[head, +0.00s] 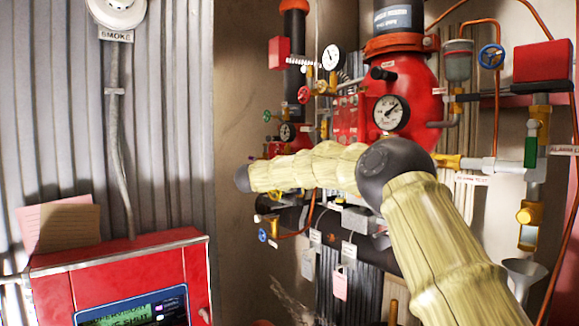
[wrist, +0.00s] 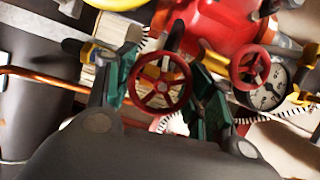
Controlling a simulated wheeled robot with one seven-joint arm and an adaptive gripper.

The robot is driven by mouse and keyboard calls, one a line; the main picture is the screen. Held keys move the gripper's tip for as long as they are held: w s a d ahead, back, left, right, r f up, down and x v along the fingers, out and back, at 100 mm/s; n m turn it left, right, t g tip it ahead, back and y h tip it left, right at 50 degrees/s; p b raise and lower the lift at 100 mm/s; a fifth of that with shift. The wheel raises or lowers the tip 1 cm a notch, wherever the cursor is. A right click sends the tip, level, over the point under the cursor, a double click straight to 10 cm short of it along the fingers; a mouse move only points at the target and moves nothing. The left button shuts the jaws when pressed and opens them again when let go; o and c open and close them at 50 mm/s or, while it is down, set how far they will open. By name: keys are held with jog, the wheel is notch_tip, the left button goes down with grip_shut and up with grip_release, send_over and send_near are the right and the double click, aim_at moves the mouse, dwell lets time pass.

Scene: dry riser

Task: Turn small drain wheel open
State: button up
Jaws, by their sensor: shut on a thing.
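In the wrist view a small red spoked handwheel (wrist: 162,87) sits between the two green-padded fingers of my gripper (wrist: 165,80). My gripper is shut on this wheel, with one finger at each side of its rim. No label on the wheel can be read, so I cannot tell from markings that it is the drain wheel. In the head view my arm crosses in front of the pipework, and neither my gripper nor the held wheel can be made out there.
A second red wheel (wrist: 250,67) and a gauge (wrist: 265,88) are close to the right finger. A copper pipe (wrist: 45,77) runs at the left. In the head view a large red valve body (head: 410,85) stands behind my elbow, and a red cabinet (head: 120,255) is at lower left.

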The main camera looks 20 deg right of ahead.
jog(key=shift+n+p, duration=0.4)
jog(key=shift+p, duration=0.1)
jog(key=shift+f, duration=0.1)
jog(key=o, duration=1.1)
jog(key=shift+c, duration=0.2)
jog(key=v, duration=1.2)
jog(key=shift+r, duration=0.25)
jog(key=shift+w, duration=0.1)
